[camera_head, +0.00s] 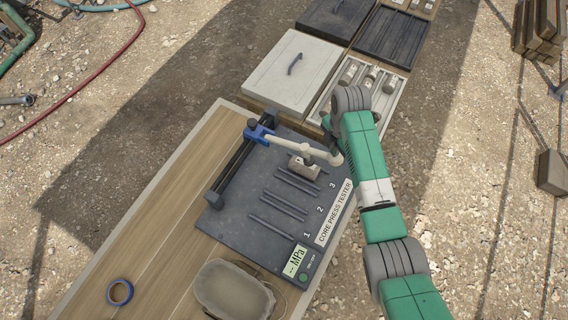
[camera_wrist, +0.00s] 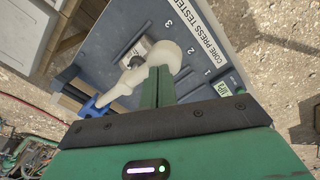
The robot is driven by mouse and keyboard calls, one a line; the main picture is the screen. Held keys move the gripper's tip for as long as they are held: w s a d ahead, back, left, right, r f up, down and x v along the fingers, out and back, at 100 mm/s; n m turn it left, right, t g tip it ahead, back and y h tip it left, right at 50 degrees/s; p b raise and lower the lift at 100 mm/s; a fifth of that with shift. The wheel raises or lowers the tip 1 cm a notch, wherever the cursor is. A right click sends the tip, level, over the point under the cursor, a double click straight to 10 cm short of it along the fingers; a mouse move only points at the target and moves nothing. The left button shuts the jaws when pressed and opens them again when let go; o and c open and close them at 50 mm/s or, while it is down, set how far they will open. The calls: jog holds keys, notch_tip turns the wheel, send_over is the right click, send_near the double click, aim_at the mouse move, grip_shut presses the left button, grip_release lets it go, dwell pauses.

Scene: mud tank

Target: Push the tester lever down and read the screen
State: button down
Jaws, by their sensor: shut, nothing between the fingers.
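The core press tester (camera_head: 237,226) is a dark plate on the wooden bench, with slots numbered 1 to 3. Its cream lever (camera_head: 290,143) runs from a blue pivot clamp on a dark rail to a round knob. The lever also shows in the wrist view (camera_wrist: 122,87). A grey-brown core (camera_head: 304,168) lies under the lever near slot 3. The screen (camera_head: 295,260) reads "-- MPa". My gripper (camera_wrist: 161,70) is shut and empty, its green fingertips at the lever's knob; I cannot tell whether they touch. In the head view my arm mostly hides the gripper.
A pale lidded box (camera_head: 293,73) and an open tray of cores (camera_head: 396,96) stand beyond the tester. A beige tub (camera_head: 233,290) and a blue tape roll (camera_head: 119,292) are on the near bench. Gravel surrounds the bench.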

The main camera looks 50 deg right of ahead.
jog(key=shift+f, duration=0.15)
jog(key=shift+s+f+b, duration=0.15)
jog(key=shift+f+b, duration=0.25)
jog(key=shift+f, duration=0.4)
jog(key=shift+s+f+b, duration=0.1)
jog(key=shift+f+b, duration=0.25)
jog(key=shift+f, duration=0.4)
jog(key=shift+s+f+b, duration=0.15)
jog(key=shift+f+b, duration=0.3)
jog(key=shift+f, duration=0.45)
jog(key=shift+s+f+b, duration=0.1)
jog(key=shift+f+b, duration=0.3)
jog(key=shift+f, duration=0.45)
jog(key=shift+d+f, duration=0.1)
jog(key=r+p, duration=0.8)
jog(key=r, duration=0.1)
jog(key=w+r+p, duration=0.1)
jog(key=r+p, duration=0.3)
jog(key=shift+w+r, duration=0.1)
jog(key=shift+r, duration=0.05)
